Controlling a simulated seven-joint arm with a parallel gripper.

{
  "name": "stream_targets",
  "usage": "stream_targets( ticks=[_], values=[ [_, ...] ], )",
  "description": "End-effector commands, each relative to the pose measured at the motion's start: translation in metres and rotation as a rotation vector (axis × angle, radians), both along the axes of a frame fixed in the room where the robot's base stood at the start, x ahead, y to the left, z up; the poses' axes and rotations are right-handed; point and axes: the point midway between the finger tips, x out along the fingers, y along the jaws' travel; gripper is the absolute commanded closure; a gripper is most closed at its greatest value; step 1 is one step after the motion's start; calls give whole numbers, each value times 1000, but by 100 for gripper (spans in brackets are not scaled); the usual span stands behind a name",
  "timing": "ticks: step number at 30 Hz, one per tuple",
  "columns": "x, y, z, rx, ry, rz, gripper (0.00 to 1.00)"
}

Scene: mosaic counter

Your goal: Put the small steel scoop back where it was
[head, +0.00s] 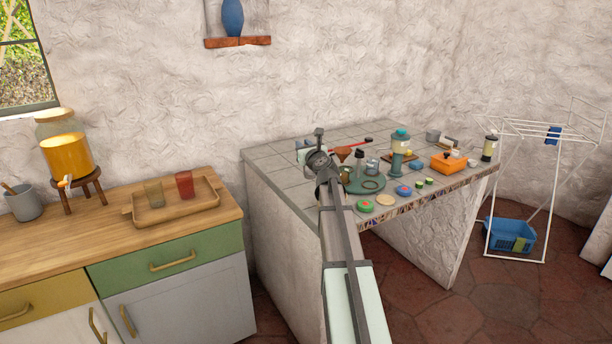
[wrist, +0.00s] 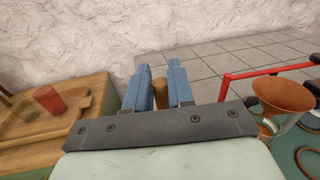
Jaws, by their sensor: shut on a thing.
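My gripper (wrist: 159,70) shows in the wrist view as two blue fingers closed on a short brown cylinder (wrist: 160,92). I take this for the handle of the small steel scoop. No steel part of it shows in the wrist view, and the fingers and dark palm bar hide the rest. In the head view my arm reaches to the left end of the tiled counter (head: 275,157), and my own wrist hides the fingertips and the held thing. No empty resting place for the scoop can be made out.
A copper funnel (wrist: 283,95) and red bar (wrist: 266,71) stand close right of my gripper. A wooden tray (head: 152,217) with two cups is on the left counter. The back-left tiles are clear.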

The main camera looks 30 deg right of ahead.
Motion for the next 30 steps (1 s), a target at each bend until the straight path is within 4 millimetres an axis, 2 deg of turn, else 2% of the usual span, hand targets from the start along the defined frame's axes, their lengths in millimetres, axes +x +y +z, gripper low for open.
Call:
stream_targets(
  ticks=[3,11,19,30],
  values=[
    [0,0,-18,2,1,-1,100],
    [0,-1,-35,0,1,-1,100],
    [0,0,-66,1,2,-1,100],
    [0,-1,-72,0,1,-2,100]
  ],
)
